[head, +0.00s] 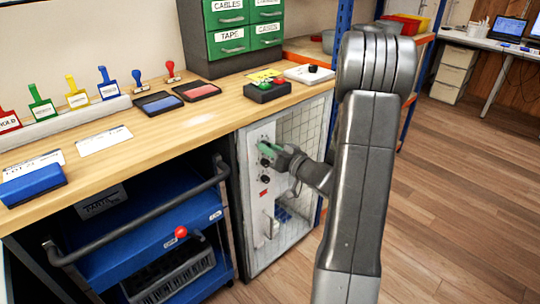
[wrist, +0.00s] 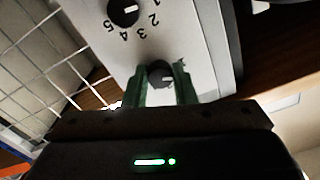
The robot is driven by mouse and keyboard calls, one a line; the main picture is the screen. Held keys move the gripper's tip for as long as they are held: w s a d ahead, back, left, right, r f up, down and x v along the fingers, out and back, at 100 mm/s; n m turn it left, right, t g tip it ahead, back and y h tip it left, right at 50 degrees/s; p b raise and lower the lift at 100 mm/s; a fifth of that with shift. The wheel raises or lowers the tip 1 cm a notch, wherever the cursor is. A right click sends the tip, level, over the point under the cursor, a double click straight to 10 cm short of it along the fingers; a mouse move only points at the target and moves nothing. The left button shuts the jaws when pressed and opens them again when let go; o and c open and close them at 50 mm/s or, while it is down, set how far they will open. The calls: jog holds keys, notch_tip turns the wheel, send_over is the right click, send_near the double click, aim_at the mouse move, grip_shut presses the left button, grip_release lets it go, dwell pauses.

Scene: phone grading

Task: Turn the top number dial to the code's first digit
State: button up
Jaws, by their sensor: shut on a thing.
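The top number dial (wrist: 160,75) is a dark knob on a white panel (wrist: 200,40), seen upside down in the wrist view. My gripper (wrist: 160,88) has its two green fingers shut on this dial, one on each side. A small white pointer mark shows on the dial; its own digits are hidden or unreadable. A second dial (wrist: 123,12) shows digits 1 to 5 around it, its white pointer aimed toward the 1 and 2 side. In the head view my gripper (head: 267,148) is at the upper part of the panel, above dark dials (head: 264,178). The code is not readable.
The panel is on the front of a wire-mesh cage (head: 302,130) under the wooden workbench (head: 150,120). A blue cart (head: 130,240) with a dark handle stands left of it. Stamps, ink pads and papers lie on the bench. The floor at right (head: 460,200) is clear.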

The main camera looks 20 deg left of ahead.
jog(key=shift+r+m+t+b, duration=0.2)
jog(key=shift+m+b, duration=0.65)
jog(key=shift+m, duration=6.65)
jog(key=shift+f+m+t+b, duration=0.1)
jog(key=shift+m+t+b, duration=0.5)
jog(key=shift+m, duration=6.9)
jog(key=shift+m+g, duration=0.3)
jog(key=o, duration=1)
